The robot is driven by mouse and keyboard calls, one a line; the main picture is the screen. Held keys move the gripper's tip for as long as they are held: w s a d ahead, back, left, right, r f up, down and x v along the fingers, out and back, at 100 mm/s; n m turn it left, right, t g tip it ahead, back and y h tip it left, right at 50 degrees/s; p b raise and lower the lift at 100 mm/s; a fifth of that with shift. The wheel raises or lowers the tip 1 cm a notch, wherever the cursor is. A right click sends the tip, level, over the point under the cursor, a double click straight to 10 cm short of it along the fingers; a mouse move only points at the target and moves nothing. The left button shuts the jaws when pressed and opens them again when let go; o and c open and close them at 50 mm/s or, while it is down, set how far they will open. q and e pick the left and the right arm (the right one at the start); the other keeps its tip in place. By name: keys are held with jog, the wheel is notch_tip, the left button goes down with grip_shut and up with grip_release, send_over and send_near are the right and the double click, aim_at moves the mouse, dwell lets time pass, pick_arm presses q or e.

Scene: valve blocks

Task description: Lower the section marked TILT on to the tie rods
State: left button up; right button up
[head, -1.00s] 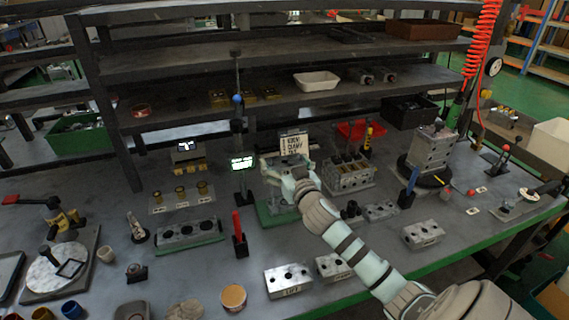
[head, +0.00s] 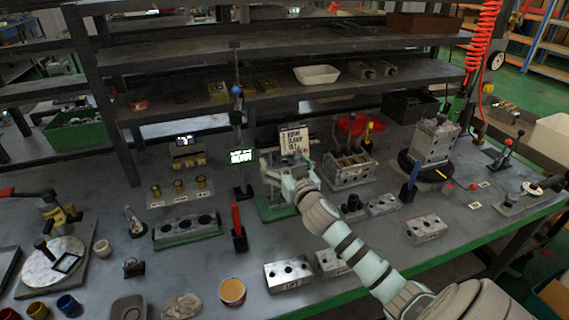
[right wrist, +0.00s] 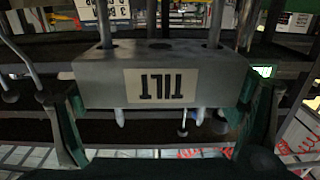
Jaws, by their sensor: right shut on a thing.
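The grey section marked TILT (right wrist: 160,84) fills the middle of the right wrist view, its label upside down there. My right gripper (right wrist: 163,118) is shut on its two ends; the gripper also shows in the head view (head: 287,170). Two tie rods (right wrist: 215,22) meet the section on one side. Two pale tips (right wrist: 120,117) stick out on the opposite side, so the rods seem to pass through it. In the head view the gripper is over a green stand (head: 277,210), and hides most of the section. My left gripper is in neither view.
A sign card (head: 294,140) stands right behind the gripper. A lit display (head: 241,157) on a post is close on the left, a slotted block (head: 351,168) close on the right. A block marked LIFT (head: 288,273) lies in front.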

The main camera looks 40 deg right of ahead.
aim_at(285, 162)
jog(key=shift+f+b, duration=3.5)
jog(key=shift+f, duration=0.45)
jog(key=shift+r, duration=0.15)
jog(key=shift+r+p, duration=7.9)
jog(key=shift+r, duration=0.3)
jog(key=shift+f, duration=0.2)
